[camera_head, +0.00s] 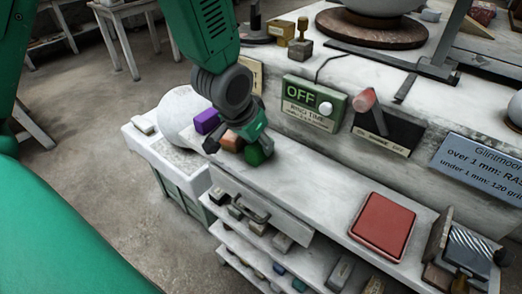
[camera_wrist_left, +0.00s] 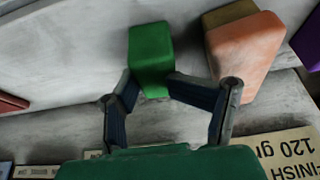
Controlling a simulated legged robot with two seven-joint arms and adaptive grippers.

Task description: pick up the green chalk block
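The green chalk block (camera_head: 258,152) stands on the pale bench ledge, right of an orange block (camera_head: 231,140). In the left wrist view the green block (camera_wrist_left: 151,50) is just ahead of my left gripper, its near end between the fingertips. My left gripper (camera_head: 244,146) points down over the blocks in the head view. In the wrist view its two dark fingertips (camera_wrist_left: 150,82) lie close at either side of the green block's near end. Whether they press on it cannot be told. My right gripper is not in view.
The orange block (camera_wrist_left: 246,50) is close beside the right finger, with a purple block (camera_wrist_left: 309,40) beyond. A white sphere (camera_head: 181,107) stands left of the purple block (camera_head: 207,121). A green OFF box (camera_head: 300,92) is behind. The ledge is bare towards the red pad (camera_head: 383,225).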

